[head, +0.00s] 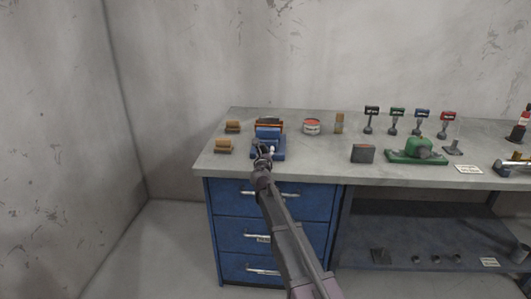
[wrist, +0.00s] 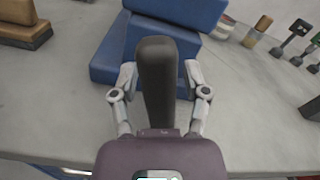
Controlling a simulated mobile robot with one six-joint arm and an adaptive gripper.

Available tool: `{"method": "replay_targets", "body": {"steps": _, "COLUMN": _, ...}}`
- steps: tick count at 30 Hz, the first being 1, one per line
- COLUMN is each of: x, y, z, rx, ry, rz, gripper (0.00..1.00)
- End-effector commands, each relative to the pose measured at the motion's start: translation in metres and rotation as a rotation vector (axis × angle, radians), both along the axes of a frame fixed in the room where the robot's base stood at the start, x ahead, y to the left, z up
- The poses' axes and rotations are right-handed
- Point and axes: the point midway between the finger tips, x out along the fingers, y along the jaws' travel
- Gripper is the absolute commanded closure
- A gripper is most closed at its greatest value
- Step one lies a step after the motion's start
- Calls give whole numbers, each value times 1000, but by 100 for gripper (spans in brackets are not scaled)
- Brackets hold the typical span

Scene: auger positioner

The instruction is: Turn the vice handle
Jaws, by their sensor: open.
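The blue vice (head: 268,135) stands on the grey workbench near its left end. It also shows in the wrist view (wrist: 165,35), filling the top middle. My gripper (head: 262,151) is at the front of the vice and hides part of it. In the wrist view my gripper (wrist: 160,76) is open, one finger on each side of a dark, rounded bar (wrist: 157,60), which looks like the vice handle. The bar stands in front of the blue body. I cannot tell whether either finger touches it.
Two brown blocks (head: 224,146) lie left of the vice. An orange and black item (head: 270,121) sits behind it, and a red-topped tin (head: 312,127) stands to its right. A grey box (head: 362,153) and a green device (head: 416,149) are farther right. Blue drawers (head: 270,233) are below.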

Motion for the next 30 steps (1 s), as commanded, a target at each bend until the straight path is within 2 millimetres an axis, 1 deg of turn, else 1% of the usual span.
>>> {"method": "replay_targets", "body": {"steps": 8, "x": 0, "y": 0, "z": 0, "rx": 0, "ry": 0, "rz": 0, "gripper": 40}}
{"method": "replay_targets", "body": {"steps": 9, "x": 0, "y": 0, "z": 0, "rx": 0, "ry": 0, "rz": 1, "gripper": 52}}
{"method": "replay_targets", "body": {"steps": 11, "x": 0, "y": 0, "z": 0, "rx": 0, "ry": 0, "rz": 1, "gripper": 70}}
{"method": "replay_targets", "body": {"steps": 12, "x": 0, "y": 0, "z": 0, "rx": 0, "ry": 0, "rz": 1, "gripper": 82}}
{"method": "replay_targets", "body": {"steps": 14, "x": 0, "y": 0, "z": 0, "rx": 0, "ry": 0, "rz": 1, "gripper": 100}}
{"method": "replay_targets", "body": {"steps": 23, "x": 1, "y": 1, "z": 0, "rx": 10, "ry": 0, "rz": 1, "gripper": 100}}
{"method": "replay_targets", "body": {"steps": 30, "x": 1, "y": 0, "z": 0, "rx": 73, "ry": -2, "rz": 1, "gripper": 100}}
